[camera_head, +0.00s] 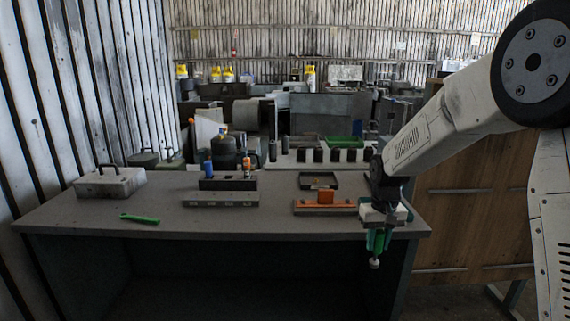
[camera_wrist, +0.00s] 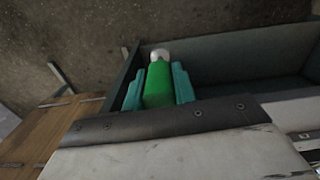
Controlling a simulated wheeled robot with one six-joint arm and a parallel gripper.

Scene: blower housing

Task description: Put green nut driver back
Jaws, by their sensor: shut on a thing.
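My gripper (camera_head: 377,238), with teal fingers, is shut on the green nut driver (camera_head: 376,246) and points down at the bench's front right edge. The driver hangs upright, its pale round end (camera_head: 375,263) lowest. In the wrist view the green body (camera_wrist: 158,86) sits between both fingers, with the pale end beyond them; the part inside the gripper is hidden. A dark holder block (camera_head: 228,184) stands mid-bench, far left of my gripper. A blue-handled tool (camera_head: 208,168) and an orange-handled tool (camera_head: 247,168) stand upright at it.
The grey bench (camera_head: 270,222) has a grey bar (camera_head: 220,200) before the holder. An orange tool (camera_head: 326,198) on a grey base and a dark tray (camera_head: 318,180) lie nearer my gripper. A green tool (camera_head: 140,218) and a grey case (camera_head: 108,184) are left. The bench's front middle is clear.

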